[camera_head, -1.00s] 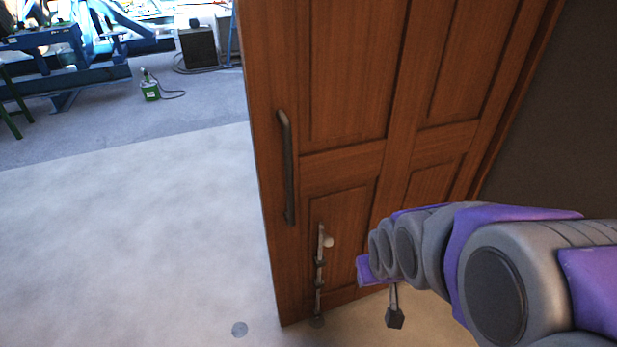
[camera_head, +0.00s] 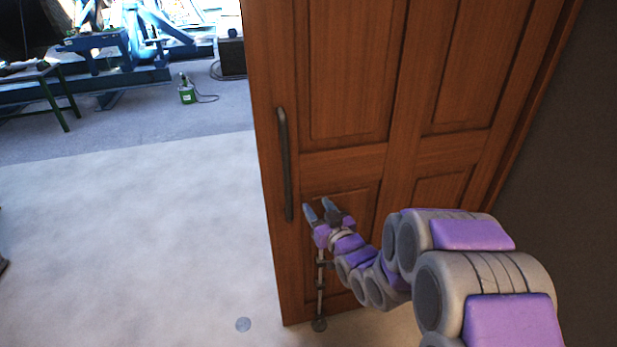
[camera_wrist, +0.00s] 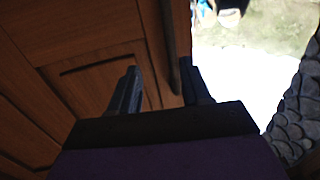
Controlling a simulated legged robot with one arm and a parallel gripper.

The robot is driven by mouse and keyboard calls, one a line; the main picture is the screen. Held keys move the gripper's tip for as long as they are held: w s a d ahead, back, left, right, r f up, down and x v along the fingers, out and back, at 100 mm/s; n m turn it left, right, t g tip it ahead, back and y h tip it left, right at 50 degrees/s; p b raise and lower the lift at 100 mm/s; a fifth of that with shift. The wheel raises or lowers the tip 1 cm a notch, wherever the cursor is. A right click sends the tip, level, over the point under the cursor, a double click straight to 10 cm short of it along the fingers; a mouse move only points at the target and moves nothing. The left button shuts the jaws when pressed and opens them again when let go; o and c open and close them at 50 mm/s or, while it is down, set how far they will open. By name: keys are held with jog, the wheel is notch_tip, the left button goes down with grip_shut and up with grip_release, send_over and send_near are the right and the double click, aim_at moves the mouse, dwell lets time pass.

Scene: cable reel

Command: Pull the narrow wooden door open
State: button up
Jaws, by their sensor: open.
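The narrow wooden door (camera_head: 345,165) is brown with recessed panels. A dark vertical bar handle (camera_head: 285,165) runs near its left edge. My gripper (camera_head: 321,208) is open and empty, a little right of the handle's lower end in the head view. In the wrist view, the handle (camera_wrist: 171,45) shows between my two fingers (camera_wrist: 163,85), nearer the right one. Whether the handle lies within their reach in depth, I cannot tell. My forearm hides part of the door's lower right.
A floor bolt (camera_head: 319,290) runs down the door's lower left part. A round metal disc (camera_head: 243,324) lies in the floor. Pale floor (camera_head: 130,230) left of the door is open. A green bottle-like object (camera_head: 187,92) and blue machinery stand far back. A dark wall (camera_head: 560,170) is at right.

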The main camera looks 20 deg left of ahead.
send_near(288, 175)
jog(key=x, duration=0.3)
jog(key=b+x, duration=0.1)
jog(key=x, duration=0.2)
jog(key=b+x, duration=0.1)
jog(key=x, duration=0.2)
jog(key=shift+s+a+f, duration=0.2)
jog(key=shift+a+f, duration=0.05)
jog(key=shift+a, duration=0.05)
jog(key=shift+b+x, duration=0.35)
jog(key=shift+x, duration=0.95)
jog(key=shift+w+d+r, duration=0.1)
jog(key=shift+d+r, duration=0.15)
jog(key=shift+d, duration=0.3)
jog(key=c, duration=0.7)
jog(key=shift+a, duration=0.1)
grip_shut()
